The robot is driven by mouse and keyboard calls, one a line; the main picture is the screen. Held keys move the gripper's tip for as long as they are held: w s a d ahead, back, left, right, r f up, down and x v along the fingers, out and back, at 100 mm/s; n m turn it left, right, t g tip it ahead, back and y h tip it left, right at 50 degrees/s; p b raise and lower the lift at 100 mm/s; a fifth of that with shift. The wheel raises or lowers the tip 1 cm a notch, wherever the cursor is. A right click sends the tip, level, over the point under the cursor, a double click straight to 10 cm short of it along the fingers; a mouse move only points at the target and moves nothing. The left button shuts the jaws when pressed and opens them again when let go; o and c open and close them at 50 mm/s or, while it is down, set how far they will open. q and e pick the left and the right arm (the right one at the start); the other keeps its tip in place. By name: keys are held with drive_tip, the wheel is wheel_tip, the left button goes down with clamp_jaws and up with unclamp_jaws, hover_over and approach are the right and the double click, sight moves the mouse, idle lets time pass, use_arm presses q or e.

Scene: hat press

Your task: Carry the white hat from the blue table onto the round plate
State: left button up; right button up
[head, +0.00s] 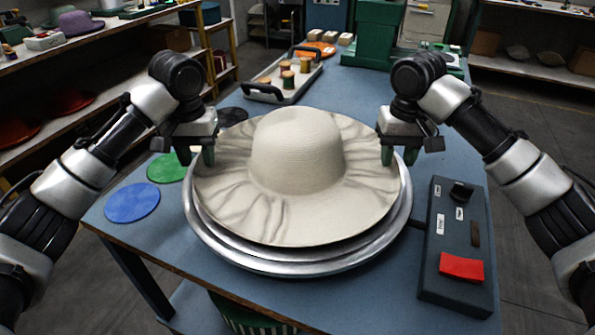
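The white hat (297,150), with a tall crown and wide wavy brim, is over the round silver plate (225,250) on the blue table. The brim covers most of the plate, leaving its metal rim showing at the front and sides. Whether the brim's underside fully touches the plate is hidden. My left gripper (196,154) is at the brim's left back edge, its green-tipped fingers spread apart. My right gripper (398,155) is at the brim's right back edge, its fingers also apart. Neither appears closed on the brim.
A control box (455,240) with a red button stands right of the plate. Blue (132,203), green (166,168) and dark discs lie at the left. A tray (285,80) with spools and a green machine (375,35) are behind. Hat shelves line the left.

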drive_tip(key=shift+a, duration=0.1)
drive_tip(key=shift+r, duration=0.55)
use_arm(q)
wheel_tip(320, 180, up, 12)
use_arm(e)
wheel_tip(320, 180, up, 11)
idle(0.3)
idle(0.4)
